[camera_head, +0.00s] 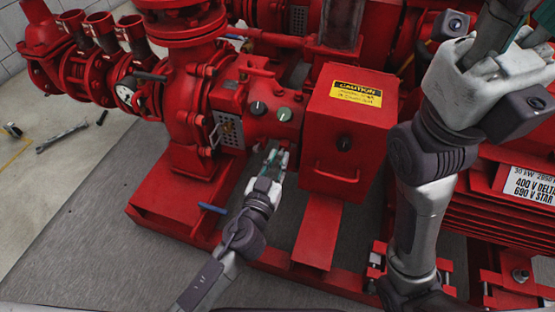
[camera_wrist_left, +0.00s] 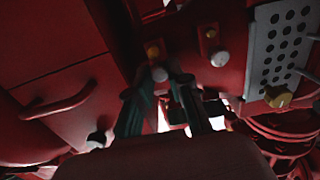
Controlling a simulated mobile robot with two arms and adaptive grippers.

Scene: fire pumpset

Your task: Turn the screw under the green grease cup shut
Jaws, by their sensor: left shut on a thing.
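My left gripper (camera_head: 274,157) is low in front of the housing, below these caps. In the left wrist view its fingers (camera_wrist_left: 162,82) are closed around a small grey screw head (camera_wrist_left: 158,73) with a brass part above it. A second screw (camera_wrist_left: 219,58) stands free to the right. Which cup belongs to the held screw is not fully clear. My right gripper (camera_head: 503,32) is at the top right, partly cut off.
The red caution box (camera_head: 347,128) with a front handle stands close right of my left gripper. A perforated guard (camera_head: 228,130) is at its left. A blue lever (camera_head: 213,208) sticks out below. Grey floor lies at the left.

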